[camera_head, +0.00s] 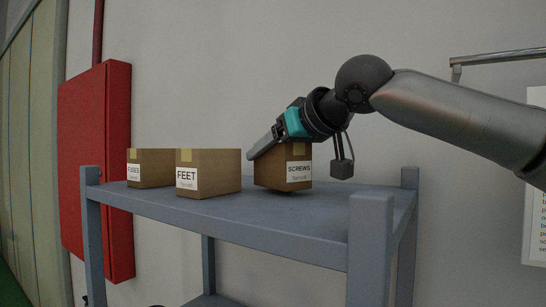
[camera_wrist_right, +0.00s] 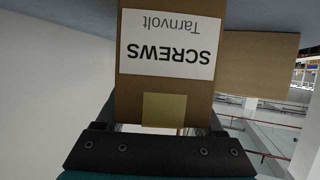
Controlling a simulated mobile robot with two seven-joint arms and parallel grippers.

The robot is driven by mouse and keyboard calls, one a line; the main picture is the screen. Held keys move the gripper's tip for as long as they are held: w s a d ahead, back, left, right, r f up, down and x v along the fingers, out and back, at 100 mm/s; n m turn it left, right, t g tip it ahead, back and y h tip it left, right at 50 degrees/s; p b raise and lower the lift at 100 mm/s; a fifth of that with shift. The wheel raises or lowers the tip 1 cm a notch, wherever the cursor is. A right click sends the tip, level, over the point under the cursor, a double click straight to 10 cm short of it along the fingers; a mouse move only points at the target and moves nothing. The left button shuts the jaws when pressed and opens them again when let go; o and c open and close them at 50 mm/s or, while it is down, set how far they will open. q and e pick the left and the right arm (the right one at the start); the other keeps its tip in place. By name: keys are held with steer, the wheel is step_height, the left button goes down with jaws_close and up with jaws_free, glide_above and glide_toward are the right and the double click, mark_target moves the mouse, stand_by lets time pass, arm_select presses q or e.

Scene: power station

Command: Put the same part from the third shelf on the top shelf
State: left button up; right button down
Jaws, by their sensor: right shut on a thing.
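The brown SCREWS box (camera_head: 285,177) is at the right of the row of boxes on the grey top shelf (camera_head: 235,215). My right gripper (camera_head: 278,148) is shut on it from above. The box looks slightly tilted, with its base at or just above the shelf; I cannot tell if it touches. In the right wrist view the SCREWS box (camera_wrist_right: 168,85) fills the space between the fingers, its label upside down. The FEET box (camera_head: 208,180) and the FUSES box (camera_head: 150,168) stand upright on the shelf to the left. My left gripper is not in view.
A red cabinet (camera_head: 95,150) hangs on the wall behind the shelf's left side. Shelf posts (camera_head: 370,245) rise at the corners. The shelf's right end is bare. A metal rail (camera_head: 500,56) and a white notice (camera_head: 535,200) are at the right.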

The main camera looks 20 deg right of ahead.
steer(key=shift+f, duration=0.2)
steer(key=shift+f, duration=0.15)
jaws_free()
steer(key=shift+f, duration=0.1)
steer(key=shift+r, duration=0.3)
steer(key=b+v, duration=0.2)
steer(key=v, duration=1)
steer(key=shift+f, duration=0.2)
